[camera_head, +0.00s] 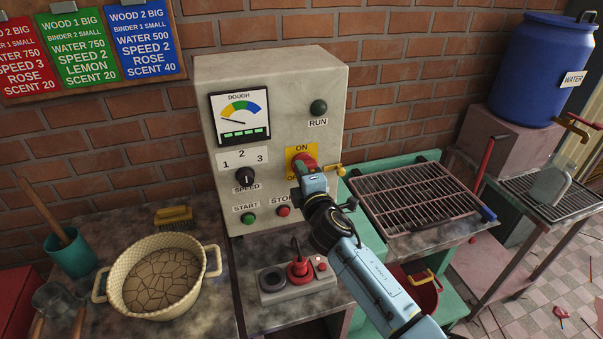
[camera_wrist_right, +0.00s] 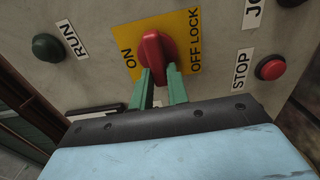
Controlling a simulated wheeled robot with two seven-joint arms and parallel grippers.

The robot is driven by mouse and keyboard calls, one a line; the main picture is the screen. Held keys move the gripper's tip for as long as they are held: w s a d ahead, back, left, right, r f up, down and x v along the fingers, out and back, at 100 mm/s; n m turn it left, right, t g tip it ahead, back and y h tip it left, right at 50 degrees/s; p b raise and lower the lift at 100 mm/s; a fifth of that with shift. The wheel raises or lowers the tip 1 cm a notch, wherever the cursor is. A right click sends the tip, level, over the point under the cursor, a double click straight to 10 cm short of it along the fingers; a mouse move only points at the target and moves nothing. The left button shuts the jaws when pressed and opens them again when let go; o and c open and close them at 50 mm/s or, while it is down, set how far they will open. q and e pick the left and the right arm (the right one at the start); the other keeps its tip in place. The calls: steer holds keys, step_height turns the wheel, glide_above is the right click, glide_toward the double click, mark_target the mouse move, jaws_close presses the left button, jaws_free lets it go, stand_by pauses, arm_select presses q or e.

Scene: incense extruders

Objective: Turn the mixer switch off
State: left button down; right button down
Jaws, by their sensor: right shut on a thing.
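The mixer switch is a red knob (camera_head: 302,159) on a yellow plate (camera_head: 292,153) on the front of the grey control box (camera_head: 222,92). In the right wrist view the knob (camera_wrist_right: 152,50) sits between the words ON and OFF LOCK. Its exact pointing is hard to tell. My right gripper (camera_head: 306,171) reaches it from the lower right, and in the right wrist view its two green fingers (camera_wrist_right: 160,80) are closed on the knob. The gripper covers the lower part of the plate in the head view. My left gripper is not in view.
The box also has a green RUN lamp (camera_head: 318,107), a black speed dial (camera_head: 245,175), a green START button (camera_head: 249,219) and a red STOP button (camera_head: 283,211). A basket-like bowl (camera_head: 118,306) is at left, a grill rack (camera_head: 414,197) at right.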

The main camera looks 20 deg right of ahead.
steer(key=c, duration=1.4)
jaws_free()
steer(key=shift+o, duration=0.2)
steer(key=s, duration=1.3)
steer(key=shift+s+d, duration=0.2)
steer(key=shift+d, duration=0.05)
